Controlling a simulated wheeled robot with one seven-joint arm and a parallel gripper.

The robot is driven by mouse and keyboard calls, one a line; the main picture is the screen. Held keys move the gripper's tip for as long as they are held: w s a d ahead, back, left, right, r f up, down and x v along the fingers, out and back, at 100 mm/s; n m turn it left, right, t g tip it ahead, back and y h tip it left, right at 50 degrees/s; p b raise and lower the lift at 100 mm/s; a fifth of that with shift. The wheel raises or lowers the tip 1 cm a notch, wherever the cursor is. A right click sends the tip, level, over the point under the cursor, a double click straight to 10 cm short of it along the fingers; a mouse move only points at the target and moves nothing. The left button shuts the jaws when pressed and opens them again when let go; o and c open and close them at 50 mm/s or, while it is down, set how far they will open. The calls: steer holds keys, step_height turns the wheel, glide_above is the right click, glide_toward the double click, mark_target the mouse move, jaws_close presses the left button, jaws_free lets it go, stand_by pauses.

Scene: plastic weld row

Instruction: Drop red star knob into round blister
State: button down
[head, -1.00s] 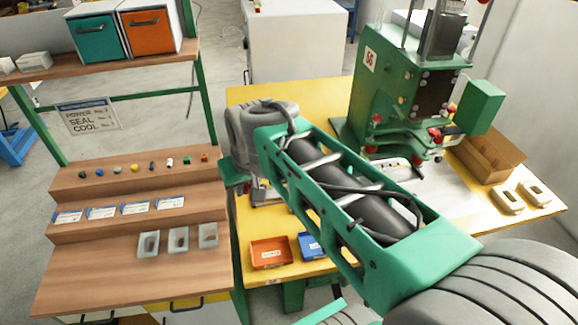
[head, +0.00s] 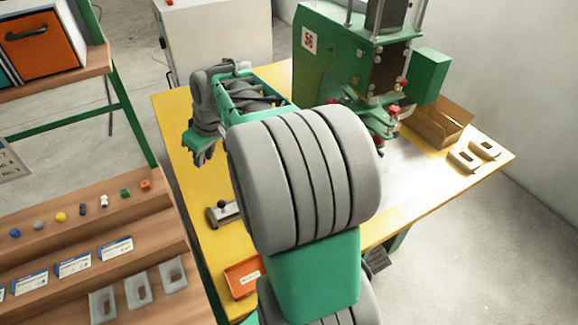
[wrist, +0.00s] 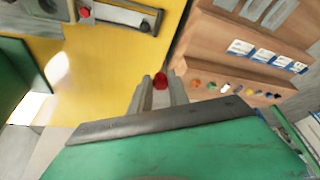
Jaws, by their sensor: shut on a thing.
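The red star knob (wrist: 161,80) sits between the tips of my gripper (wrist: 160,90) in the wrist view, and the fingers are shut on it. In the head view my gripper (head: 197,157) hangs over the left part of the yellow table, and the knob cannot be made out there. Three clear blisters stand in a row on the low wooden shelf: left (head: 103,304), middle (head: 138,289) and right (head: 172,274). They are apart from my gripper. I cannot tell which is the round one. Parts of them show at the top of the wrist view (wrist: 255,8).
The wooden stepped rack (head: 130,203) holds small coloured knobs and label cards. A grey fixture (head: 222,213) and an orange tray (head: 243,277) lie on the yellow table (head: 172,115). A green press (head: 335,60) stands behind, with a cardboard box (head: 437,122) beside it.

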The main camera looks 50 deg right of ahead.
steer(key=shift+s+d+f+n+g+y+b, duration=0.15)
steer(key=shift+s+d+f+n+b, duration=0.75)
steer(key=shift+d+f, duration=3.1)
steer(key=shift+s+d+f+n+g+y+b, duration=0.2)
steer(key=shift+s+d+f+b, duration=1.3)
steer(key=shift+d+f, duration=2.5)
steer(key=shift+s+d+f+n+t+y+b, duration=0.2)
steer(key=shift+s+d+f+n+b, duration=0.45)
steer(key=shift+d+f+b, duration=3.05)
steer(key=d+r+p, duration=0.1)
steer(key=p, duration=0.1)
steer(key=d+r+p, duration=0.1)
steer(key=d+p, duration=0.1)
steer(key=shift+s, duration=0.1)
steer(key=shift+s+d, duration=0.1)
steer(key=shift+s, duration=0.15)
steer(key=shift+f+b, duration=0.3)
steer(key=shift+f, duration=0.1)
steer(key=shift+r, duration=0.1)
steer(key=c, duration=1.2)
jaws_free()
